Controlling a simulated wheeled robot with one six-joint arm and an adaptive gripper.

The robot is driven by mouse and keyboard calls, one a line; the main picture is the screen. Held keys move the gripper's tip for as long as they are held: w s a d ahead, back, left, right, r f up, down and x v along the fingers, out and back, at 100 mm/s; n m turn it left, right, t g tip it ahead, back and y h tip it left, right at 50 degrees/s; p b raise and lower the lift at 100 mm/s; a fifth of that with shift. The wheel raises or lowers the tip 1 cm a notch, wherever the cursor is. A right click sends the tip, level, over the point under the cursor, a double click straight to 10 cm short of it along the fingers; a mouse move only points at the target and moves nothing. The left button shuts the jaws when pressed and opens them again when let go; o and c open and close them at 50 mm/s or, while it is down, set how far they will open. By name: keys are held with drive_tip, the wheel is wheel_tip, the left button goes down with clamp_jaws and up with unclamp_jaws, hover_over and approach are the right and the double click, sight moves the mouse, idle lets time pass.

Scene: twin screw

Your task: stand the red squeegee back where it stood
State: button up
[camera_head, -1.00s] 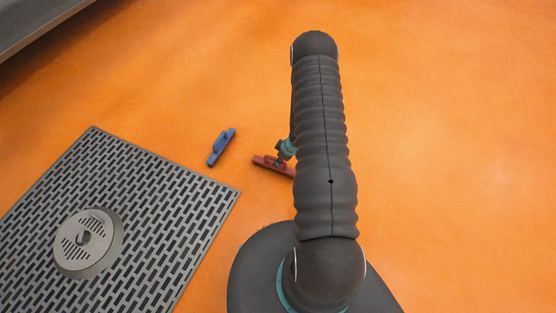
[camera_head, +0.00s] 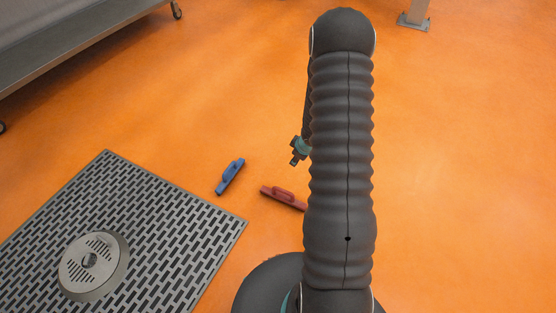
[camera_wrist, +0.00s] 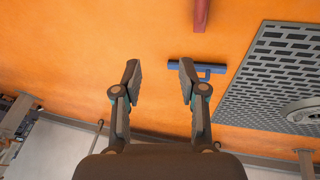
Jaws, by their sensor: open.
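The red squeegee (camera_head: 283,197) is on the orange floor, its right end close to or partly behind my arm. Its body is a bar with a handle along it; I cannot tell whether it stands or lies. In the wrist view part of it (camera_wrist: 201,14) shows at the top edge. The blue squeegee (camera_head: 230,176) is on the floor to its left, and in the wrist view (camera_wrist: 213,68) it is partly behind the right finger. My gripper (camera_wrist: 159,74) is open and empty, with bare floor between the fingers. In the head view my gripper (camera_head: 299,150) is apart from the red squeegee.
A grey slotted drain grate (camera_head: 190,223) with a round cover (camera_head: 93,265) lies at the left. A grey wheeled bench or table (camera_head: 75,65) stands at the upper left. A metal post foot (camera_head: 413,20) is at the upper right. The floor to the right is clear.

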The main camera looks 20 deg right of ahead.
drive_tip(key=s+a+r+m+h, duration=0.1)
drive_tip(key=s+a+r, duration=0.1)
drive_tip(key=r, duration=0.7)
drive_tip(key=s+a+r+m+h, duration=0.1)
drive_tip(key=a+r+m, duration=0.1)
drive_tip(key=r, duration=0.8)
drive_tip(key=s+a+r+m+h, duration=0.1)
drive_tip(key=s+a+r, duration=0.1)
drive_tip(key=r, duration=0.7)
drive_tip(key=s+a+r+m+y, duration=0.1)
drive_tip(key=s+a+r, duration=0.2)
drive_tip(key=s+a, duration=0.2)
drive_tip(key=s+a+r+m+y, duration=0.1)
drive_tip(key=s+a+r, duration=0.3)
drive_tip(key=s, duration=0.5)
drive_tip(key=s+a+r+t+y, duration=0.1)
drive_tip(key=s+a+r, duration=0.3)
drive_tip(key=s+a, duration=0.2)
drive_tip(key=shift+s+r+m, duration=0.15)
drive_tip(key=shift+s+m, duration=0.25)
drive_tip(key=shift+s, duration=0.6)
drive_tip(key=shift+a, duration=0.1)
